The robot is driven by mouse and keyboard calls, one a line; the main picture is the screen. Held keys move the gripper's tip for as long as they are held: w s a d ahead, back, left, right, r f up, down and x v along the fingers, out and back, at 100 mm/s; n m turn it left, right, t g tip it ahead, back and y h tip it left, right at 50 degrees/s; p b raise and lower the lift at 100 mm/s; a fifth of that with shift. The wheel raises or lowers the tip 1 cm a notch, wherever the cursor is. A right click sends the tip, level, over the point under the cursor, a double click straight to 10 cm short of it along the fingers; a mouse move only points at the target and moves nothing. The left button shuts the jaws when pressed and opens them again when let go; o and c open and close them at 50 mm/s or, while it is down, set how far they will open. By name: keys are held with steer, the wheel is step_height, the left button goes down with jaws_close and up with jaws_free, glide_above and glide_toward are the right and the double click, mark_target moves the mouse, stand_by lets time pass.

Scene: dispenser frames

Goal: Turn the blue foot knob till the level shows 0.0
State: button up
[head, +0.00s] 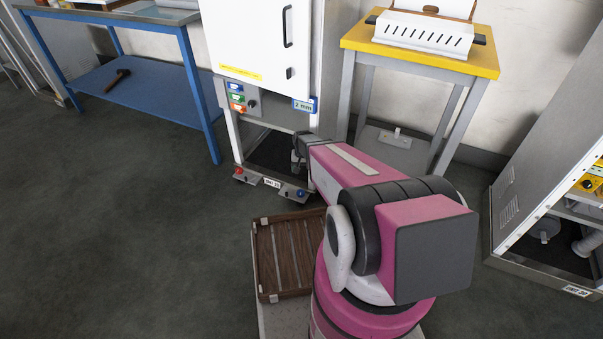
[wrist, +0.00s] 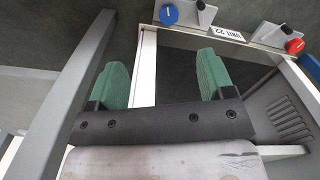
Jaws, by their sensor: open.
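The blue foot knob (head: 300,193) sits at the right end of the cabinet's low front rail; it also shows at the top of the wrist view (wrist: 169,14). The level display (head: 304,105) on the cabinet front seems to read 2 mm, in small print. My gripper (wrist: 163,72) has its two green fingers apart, with nothing held between them. The blue knob lies beyond the fingertips and apart from them. In the head view my gripper (head: 297,160) is partly hidden by my arm, near the cabinet's lower right front.
A red foot knob (head: 239,171) is at the rail's left end, with a UNIT 22 plate (wrist: 228,33) between. The cabinet's white edge (wrist: 146,75) passes between the fingers in the wrist view. A yellow-topped table (head: 420,53) stands right; a blue bench (head: 135,95) stands left.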

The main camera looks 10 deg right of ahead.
steer(key=s+r+n, duration=0.1)
steer(key=s+r, duration=0.3)
steer(key=r, duration=0.4)
steer(key=shift+s, duration=0.3)
